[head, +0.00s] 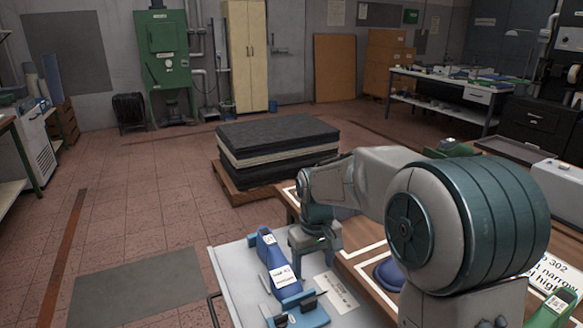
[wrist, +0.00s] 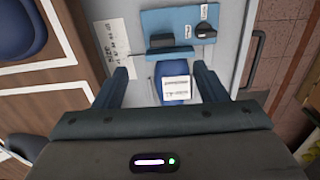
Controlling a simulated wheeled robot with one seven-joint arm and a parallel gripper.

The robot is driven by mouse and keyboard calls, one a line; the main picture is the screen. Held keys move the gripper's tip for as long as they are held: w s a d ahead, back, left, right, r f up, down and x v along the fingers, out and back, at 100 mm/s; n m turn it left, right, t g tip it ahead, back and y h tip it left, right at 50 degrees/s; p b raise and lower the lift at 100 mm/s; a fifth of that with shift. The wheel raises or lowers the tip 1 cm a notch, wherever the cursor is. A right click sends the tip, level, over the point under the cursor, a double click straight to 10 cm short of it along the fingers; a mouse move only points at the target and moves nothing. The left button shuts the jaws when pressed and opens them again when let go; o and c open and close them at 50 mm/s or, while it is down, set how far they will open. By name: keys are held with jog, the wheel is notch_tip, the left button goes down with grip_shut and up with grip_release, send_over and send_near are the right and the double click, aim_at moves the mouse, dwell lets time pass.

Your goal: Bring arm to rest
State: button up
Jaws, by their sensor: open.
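My gripper (head: 316,250) hangs over the grey-white cart top (head: 236,268), to the right of a blue shoe last (head: 278,262) with white labels. In the wrist view my gripper (wrist: 163,76) is open, its two fingers apart. The labelled blue last (wrist: 174,97) shows between them, below and partly hidden by the gripper body. No finger visibly grips it. The last's near end in the head view is by a blue fixture (head: 312,318) with dark uprights; the fixture also shows in the wrist view (wrist: 176,22). My arm reaches in from the right.
A printed paper (head: 336,290) lies beside the fixture. A brown table (head: 350,262) with white outlines adjoins the cart and holds another blue last (head: 388,274). A pallet with dark stacked sheets (head: 278,150) stands behind. Open tiled floor (head: 140,215) lies to the left.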

jog(key=s+d+r+m+t+p, duration=0.1)
jog(key=s+d+r+m, duration=0.1)
jog(key=s, duration=0.8)
jog(key=s+d+r+m+t+p, duration=0.1)
jog(key=s+d+r+m+p, duration=0.1)
jog(key=s+d, duration=0.4)
jog(key=shift+s+d+r+m+t, duration=0.25)
jog(key=shift+s+r+m, duration=0.25)
jog(key=shift+s+r, duration=1.35)
jog(key=shift+s+f, duration=0.55)
jog(key=shift+f, duration=0.05)
jog(key=shift+c, duration=0.3)
